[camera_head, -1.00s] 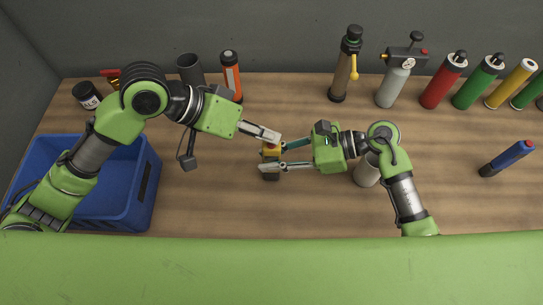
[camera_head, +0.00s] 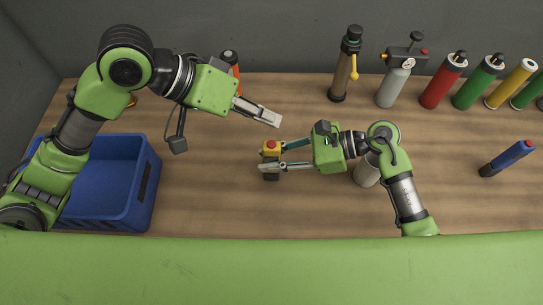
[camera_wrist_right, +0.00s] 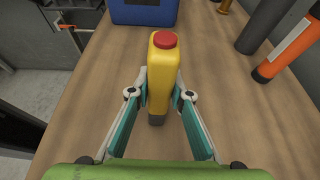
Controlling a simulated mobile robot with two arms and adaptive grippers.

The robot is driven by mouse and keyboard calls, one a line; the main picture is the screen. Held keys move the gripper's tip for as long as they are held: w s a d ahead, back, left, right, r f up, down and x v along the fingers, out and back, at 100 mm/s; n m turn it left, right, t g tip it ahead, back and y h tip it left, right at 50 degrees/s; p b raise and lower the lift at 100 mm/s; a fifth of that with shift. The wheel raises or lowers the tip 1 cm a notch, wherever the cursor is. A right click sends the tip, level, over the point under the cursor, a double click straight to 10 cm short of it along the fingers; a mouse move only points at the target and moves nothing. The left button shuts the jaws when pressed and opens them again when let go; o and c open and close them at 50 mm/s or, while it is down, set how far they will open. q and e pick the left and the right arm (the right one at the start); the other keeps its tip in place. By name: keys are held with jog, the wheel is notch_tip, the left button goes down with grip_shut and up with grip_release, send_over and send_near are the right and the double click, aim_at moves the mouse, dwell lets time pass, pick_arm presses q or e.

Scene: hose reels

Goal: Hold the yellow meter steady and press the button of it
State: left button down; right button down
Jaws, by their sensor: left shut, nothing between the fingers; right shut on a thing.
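The yellow meter (camera_head: 272,152) stands upright on the table, with a red button (camera_head: 272,145) on its top and a dark base. In the right wrist view the meter (camera_wrist_right: 160,85) is between my right fingers, its red button (camera_wrist_right: 165,40) uncovered. My right gripper (camera_head: 271,158) is shut on the meter from the right side. My left gripper (camera_head: 278,121) is shut and empty, held above and behind the meter, apart from the button.
A blue crate (camera_head: 148,188) stands at the left. A grey cylinder (camera_head: 365,171) stands under my right arm. Several cylinders, including a red one (camera_head: 443,82), line the back right. A blue marker-like tool (camera_head: 508,158) lies at the right. The front middle table is clear.

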pick_arm(q)
jog(key=shift+r, duration=0.4)
pick_arm(e)
jog(key=c, duration=1.8)
grip_release()
jog(key=shift+d, duration=0.1)
